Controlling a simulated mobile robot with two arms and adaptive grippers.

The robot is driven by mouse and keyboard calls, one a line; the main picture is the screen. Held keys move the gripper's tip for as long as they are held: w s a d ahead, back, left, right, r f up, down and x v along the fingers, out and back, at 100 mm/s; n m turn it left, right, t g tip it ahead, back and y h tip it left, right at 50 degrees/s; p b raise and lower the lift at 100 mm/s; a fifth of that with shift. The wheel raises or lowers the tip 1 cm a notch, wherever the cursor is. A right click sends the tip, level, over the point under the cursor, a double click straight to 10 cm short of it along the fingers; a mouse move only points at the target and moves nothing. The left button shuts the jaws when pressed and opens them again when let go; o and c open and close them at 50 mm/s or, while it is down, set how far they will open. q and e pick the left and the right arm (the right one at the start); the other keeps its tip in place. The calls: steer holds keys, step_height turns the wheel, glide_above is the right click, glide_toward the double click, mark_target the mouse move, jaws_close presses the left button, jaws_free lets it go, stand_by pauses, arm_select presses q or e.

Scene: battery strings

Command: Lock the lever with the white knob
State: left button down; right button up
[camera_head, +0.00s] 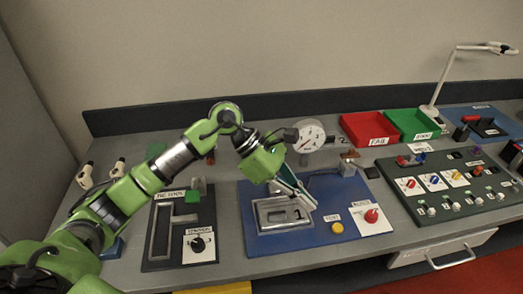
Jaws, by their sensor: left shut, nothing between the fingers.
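My left gripper (306,201) is shut and empty. Its fingers point down over the metal frame (262,226) on the blue board (350,230), near a small part marked 1. I cannot tell whether the fingertips touch the frame. I cannot clearly make out a lever with a white knob; the gripper and wrist hide part of the blue board. Two small white pieces with dark tips (118,167) stand at the far left of the bench, behind my arm. My right gripper is not in view.
A round gauge (309,135) stands behind the gripper. A yellow button (337,228) and a red knob (371,216) sit to its right. A dark board with a black knob (198,245) lies left. Red (367,127) and green (412,123) trays stand at the back.

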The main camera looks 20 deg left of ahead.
arm_select(q)
steer(key=a+m+t+b, duration=0.1)
steer(key=a+t, duration=0.3)
steer(key=a, duration=0.6)
steer(key=a+f+m+t+y+b, duration=0.1)
steer(key=a+t+b, duration=0.2)
steer(key=a, duration=0.7)
steer(key=w+a+t+y+b, duration=0.1)
steer(key=a+t, duration=0.5)
steer(key=a, duration=0.4)
steer(key=shift+w+a+f+m+t+b, duration=0.1)
steer(key=shift+f+m+t+b, duration=0.2)
steer(key=shift+f+m+b, duration=0.1)
steer(key=shift+r, duration=0.15)
